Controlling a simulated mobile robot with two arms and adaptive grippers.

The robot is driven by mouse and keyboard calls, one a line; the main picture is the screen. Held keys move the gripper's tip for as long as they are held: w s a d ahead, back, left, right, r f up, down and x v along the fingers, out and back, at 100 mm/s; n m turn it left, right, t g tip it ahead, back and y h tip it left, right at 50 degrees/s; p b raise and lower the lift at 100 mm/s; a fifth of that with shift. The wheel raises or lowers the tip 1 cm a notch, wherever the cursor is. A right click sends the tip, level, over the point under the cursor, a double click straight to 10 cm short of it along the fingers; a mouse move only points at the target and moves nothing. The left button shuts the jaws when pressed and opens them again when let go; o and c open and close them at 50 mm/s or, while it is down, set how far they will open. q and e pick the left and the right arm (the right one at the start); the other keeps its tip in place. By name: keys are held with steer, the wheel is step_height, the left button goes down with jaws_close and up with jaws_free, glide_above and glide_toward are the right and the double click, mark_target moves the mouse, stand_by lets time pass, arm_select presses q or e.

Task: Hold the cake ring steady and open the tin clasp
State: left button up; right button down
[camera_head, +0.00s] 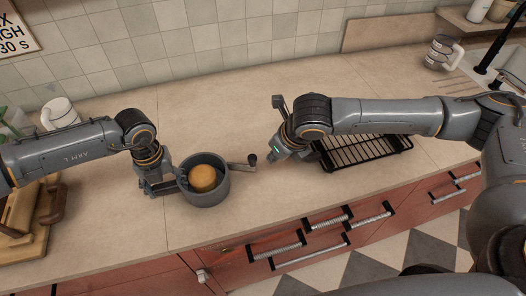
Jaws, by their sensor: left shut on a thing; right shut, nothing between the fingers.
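A grey round cake ring (218,191) stands on the counter with a round golden cake (202,178) inside it. The tin clasp (241,164) sticks out from the ring's right side as a lever with a dark end. My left gripper (179,185) is shut on the ring's left side. My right gripper (272,157) is shut and empty just right of the clasp's end. It looks apart from the clasp by a small gap.
A wooden board (25,245) with items is at the left edge. A metal cup with a handle (440,52) stands at the back right. The counter's front edge is below the ring.

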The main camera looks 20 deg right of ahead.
steer(key=v, duration=0.6)
steer(key=shift+d+r, duration=0.35)
steer(key=shift+r, duration=0.05)
steer(key=c, duration=2)
jaws_free()
steer(key=shift+s+r, duration=0.1)
steer(key=shift+r, duration=0.2)
steer(key=shift+c, duration=0.2)
steer(key=o, duration=0.4)
steer(key=shift+d+r, duration=0.1)
steer(key=shift+r, duration=0.1)
steer(key=o, duration=0.3)
steer(key=shift+w+m, duration=0.3)
steer(key=shift+m, duration=0.1)
steer(key=shift+o, duration=0.9)
steer(key=w+a+m, duration=0.1)
steer(key=w+m+g, duration=0.1)
steer(key=m, duration=0.1)
steer(key=w+a+m+h, duration=0.1)
steer(key=w, duration=0.1)
steer(key=shift+a+r+g, duration=0.25)
steer(key=shift+a+g, duration=0.05)
steer(key=shift+a, duration=0.05)
steer(key=m+g, duration=0.3)
steer(key=m, duration=0.2)
glide_toward(251, 157)
steer(key=shift+h, duration=0.4)
steer(key=f, duration=1)
steer(key=shift+s+a+f, duration=0.1)
steer(key=shift+a, duration=0.2)
